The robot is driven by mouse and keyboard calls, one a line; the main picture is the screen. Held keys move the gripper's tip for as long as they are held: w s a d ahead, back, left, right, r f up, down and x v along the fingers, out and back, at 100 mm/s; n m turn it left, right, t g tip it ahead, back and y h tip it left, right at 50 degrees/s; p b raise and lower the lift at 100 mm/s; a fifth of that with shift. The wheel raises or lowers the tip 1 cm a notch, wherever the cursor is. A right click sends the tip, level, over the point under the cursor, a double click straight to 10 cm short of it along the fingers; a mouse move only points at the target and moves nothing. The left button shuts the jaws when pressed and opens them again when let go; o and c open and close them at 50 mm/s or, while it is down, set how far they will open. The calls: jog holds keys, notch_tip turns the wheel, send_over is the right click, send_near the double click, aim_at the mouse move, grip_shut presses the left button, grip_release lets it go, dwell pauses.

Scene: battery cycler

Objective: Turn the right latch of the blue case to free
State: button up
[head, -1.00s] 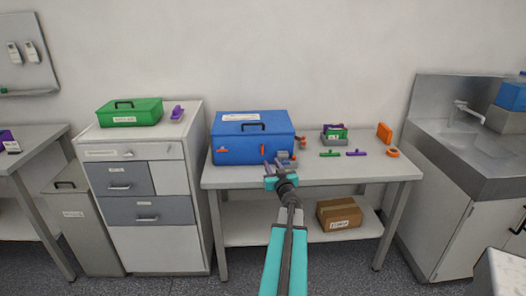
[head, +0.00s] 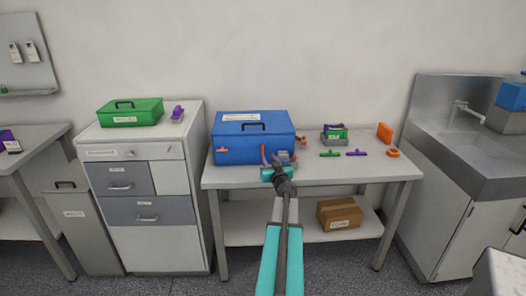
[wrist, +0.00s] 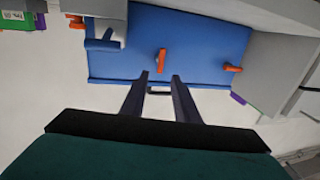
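The blue case (head: 240,150) stands closed on the table, its front facing me. Its right latch (head: 263,151) is an orange bar standing upright on the front; its left latch (head: 221,150) lies level. In the wrist view, which shows the case upside down, the right latch (wrist: 161,61) is near the middle and the left latch (wrist: 232,68) is to the right. My gripper (head: 275,158) is in front of the case's right part. In the wrist view my gripper (wrist: 159,76) is open and empty, its fingertips either side of the right latch's line; contact cannot be told.
A grey holder (head: 288,158) stands close by the case's front right corner. A cardboard box (head: 339,212) is on the lower shelf. The table's front right is clear.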

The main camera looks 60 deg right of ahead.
aim_at(263, 148)
jog(key=shift+x, duration=4.25)
jog(key=shift+c, duration=0.3)
